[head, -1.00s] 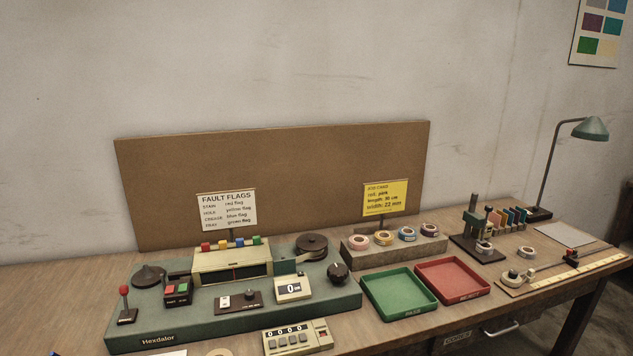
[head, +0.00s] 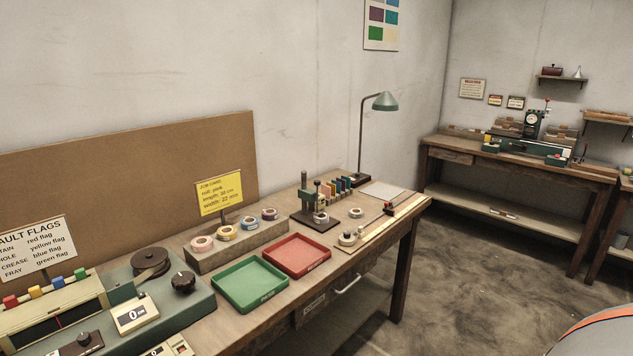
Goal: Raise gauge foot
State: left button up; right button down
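A small stand with a dark base, a greenish upright post and a plunger-like part (head: 304,188) stands at the right part of the near bench. A white tape roll (head: 321,217) sits on its base under the plunger-like part. A round white dial gauge (head: 531,117) stands on a dark post on the far bench. Its foot is too small to make out, and I cannot tell which of the two is the task's gauge. Neither of my grippers is in view.
The near bench holds a green tray (head: 249,306), a red tray (head: 297,276), a block with several tape rolls (head: 226,231), a ruler board (head: 378,228) and a lamp (head: 384,102). The far bench (head: 467,154) stands across open floor (head: 480,262).

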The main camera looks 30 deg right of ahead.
aim_at(318, 183)
jog(key=l+u, duration=0.3)
jog(key=l, duration=0.55)
jog(key=k+l+u, duration=0.1)
jog(key=l+u, duration=0.2)
jog(key=l, duration=0.55)
